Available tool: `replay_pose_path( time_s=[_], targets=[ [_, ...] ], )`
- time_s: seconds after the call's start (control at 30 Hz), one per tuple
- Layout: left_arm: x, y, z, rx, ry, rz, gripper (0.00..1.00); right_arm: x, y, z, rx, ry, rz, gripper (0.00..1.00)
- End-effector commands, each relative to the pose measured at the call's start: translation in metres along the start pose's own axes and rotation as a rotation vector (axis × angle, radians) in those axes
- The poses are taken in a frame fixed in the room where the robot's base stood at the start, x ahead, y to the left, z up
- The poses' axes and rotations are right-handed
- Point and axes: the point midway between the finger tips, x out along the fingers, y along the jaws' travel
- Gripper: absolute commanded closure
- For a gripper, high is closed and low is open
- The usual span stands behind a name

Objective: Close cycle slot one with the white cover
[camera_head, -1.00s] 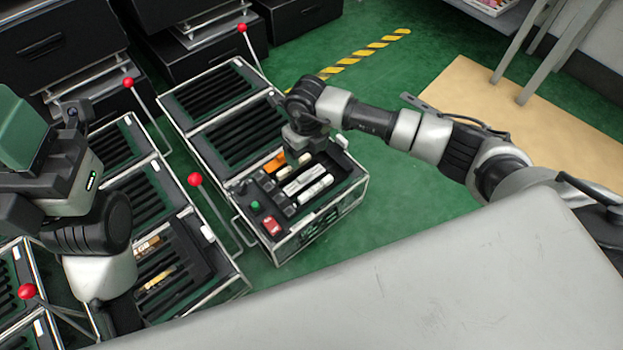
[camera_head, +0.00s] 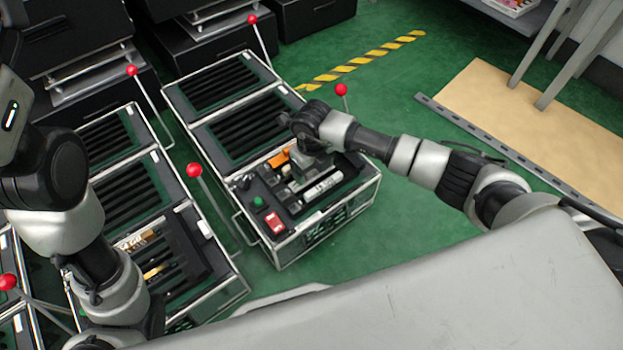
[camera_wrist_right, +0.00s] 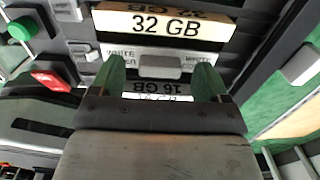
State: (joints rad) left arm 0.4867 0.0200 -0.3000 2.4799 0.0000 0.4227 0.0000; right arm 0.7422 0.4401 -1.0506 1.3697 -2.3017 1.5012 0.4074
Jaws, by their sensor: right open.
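A light bar printed "WHITE" (camera_wrist_right: 121,53) lies across the panel in the right wrist view, with a grey block (camera_wrist_right: 160,66) at its middle; it appears to be the white cover. My right gripper (camera_wrist_right: 162,76) is open, its two green-tipped fingers on either side of that block. I cannot tell whether they touch it. In the head view my right gripper (camera_head: 303,166) is over the near section of the middle box and hides part of it. Which slot is cycle slot one cannot be read. My left gripper is out of frame; only my left arm shows.
A "32 GB" module (camera_wrist_right: 160,25) and a "16 GB" module (camera_wrist_right: 157,90) lie on either side of the bar. A green button (camera_head: 259,202) and red switch (camera_head: 273,222) are on the box's near corner. Red-knobbed levers (camera_head: 195,170) stand beside the boxes.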

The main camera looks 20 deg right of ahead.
Motion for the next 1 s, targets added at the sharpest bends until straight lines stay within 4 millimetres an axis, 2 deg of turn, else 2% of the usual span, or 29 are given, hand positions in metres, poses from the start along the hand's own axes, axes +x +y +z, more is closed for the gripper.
replay_pose_path(
  time_s=[0.07,0.33,0.67,1.0],
  targets=[
    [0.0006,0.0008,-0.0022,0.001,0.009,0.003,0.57,0.0051,0.0001,0.0004,0.000,-0.001,0.001,0.23],
    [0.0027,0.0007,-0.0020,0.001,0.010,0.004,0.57,0.0044,0.0001,0.0004,0.000,-0.001,0.001,0.25],
    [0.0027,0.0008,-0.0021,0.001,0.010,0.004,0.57,0.0043,0.0001,0.0004,0.000,-0.001,0.000,0.76],
    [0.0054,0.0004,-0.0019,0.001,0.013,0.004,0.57,0.0006,-0.0001,0.0005,0.000,-0.002,0.000,0.77]
  ],
)
